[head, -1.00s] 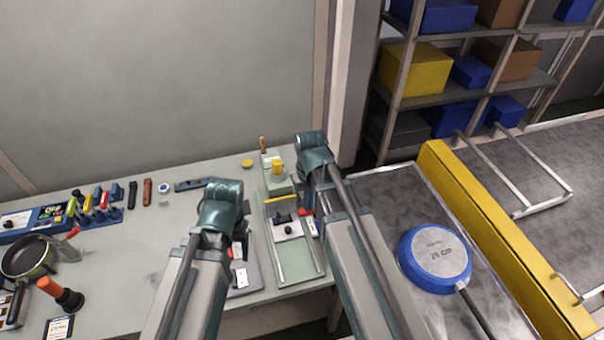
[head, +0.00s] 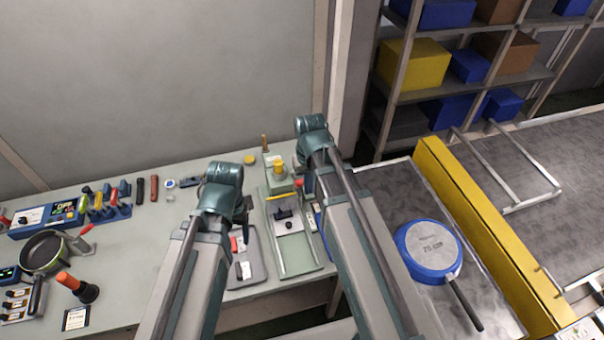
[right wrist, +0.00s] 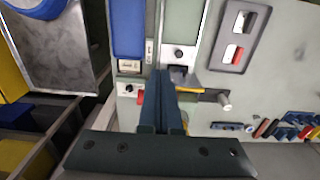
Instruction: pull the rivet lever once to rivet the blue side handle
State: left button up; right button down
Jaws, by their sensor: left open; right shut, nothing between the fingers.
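The green rivet press (head: 278,182) with a yellow cap stands at the back right of the workbench, its rail fixture (head: 295,255) in front. A dark part (head: 284,213) sits in the fixture; I cannot tell whether it is the blue side handle. A red knob (head: 297,184), apparently on the lever, shows at the press's right side and beside my fingers in the right wrist view (right wrist: 141,97). My right gripper (right wrist: 163,74) is shut and empty over the press area; my arm hides it in the head view. My left gripper (head: 242,210) is open, left of the fixture.
A blue round pan (head: 428,250) rests on the right table by the yellow conveyor edge (head: 470,215). A dark pan (head: 42,252) and tools stand at the bench's left.

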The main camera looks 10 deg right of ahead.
notch_tip(320, 180, up, 10)
jog(key=s+p, duration=0.1)
jog(key=p, duration=0.9)
jog(key=s+a+f+n+b, duration=0.1)
jog(key=s+a+f+b, duration=0.2)
jog(key=f+b, duration=0.4)
jog(key=s+a+f+n+b, duration=0.1)
jog(key=s+a+f+b, duration=0.2)
jog(key=f+b, duration=0.4)
jog(key=s+a+f+n+h+b, duration=0.1)
jog(key=s+a+f+b, duration=0.2)
jog(key=f+b, duration=0.4)
jog(key=shift+s+a+f+b, duration=0.25)
jog(key=shift+a+b, duration=0.15)
jog(key=shift+a, duration=0.4)
jog(key=shift+d, duration=0.1)
dwell(0.5)
